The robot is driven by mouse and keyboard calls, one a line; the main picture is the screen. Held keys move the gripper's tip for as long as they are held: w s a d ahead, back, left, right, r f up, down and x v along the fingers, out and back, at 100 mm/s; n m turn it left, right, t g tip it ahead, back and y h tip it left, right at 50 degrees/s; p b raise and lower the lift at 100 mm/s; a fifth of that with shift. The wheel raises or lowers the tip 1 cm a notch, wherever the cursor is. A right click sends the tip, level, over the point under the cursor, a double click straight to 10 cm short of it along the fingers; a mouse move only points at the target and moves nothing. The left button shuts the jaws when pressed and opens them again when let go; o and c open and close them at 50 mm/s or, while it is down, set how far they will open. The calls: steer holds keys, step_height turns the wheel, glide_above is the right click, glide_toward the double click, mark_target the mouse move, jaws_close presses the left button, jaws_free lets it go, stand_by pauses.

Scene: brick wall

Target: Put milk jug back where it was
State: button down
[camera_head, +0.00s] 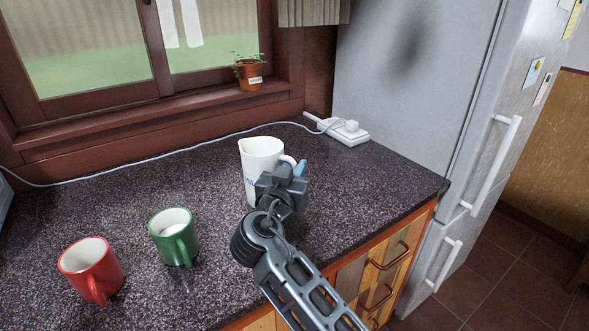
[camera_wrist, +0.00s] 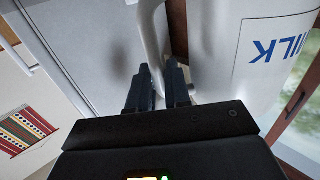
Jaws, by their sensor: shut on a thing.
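The white milk jug (camera_head: 258,158) stands upright at the middle of the dark counter in the head view, with its handle to the right. I cannot tell whether its base touches the counter. My gripper (camera_head: 291,169) is at the handle side and is shut on the jug's handle; my wrist hides part of the jug's lower right. In the wrist view, the jug (camera_wrist: 225,75) with blue "MILK" lettering fills the upper right, and its white handle (camera_wrist: 153,30) runs down to my gripper's dark fingers (camera_wrist: 158,85).
A green mug (camera_head: 175,240) and a red mug (camera_head: 90,268) stand on the counter (camera_head: 130,205) at the left. A white power strip (camera_head: 345,132) with a cable lies at the back right, near the fridge (camera_head: 410,80). A potted plant (camera_head: 249,75) sits on the windowsill.

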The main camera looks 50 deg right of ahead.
steer(key=c, duration=1.1)
jaws_free()
steer(key=shift+p, duration=0.5)
steer(key=shift+b+v, duration=1.55)
steer(key=shift+v, duration=2.35)
steer(key=shift+f, duration=0.1)
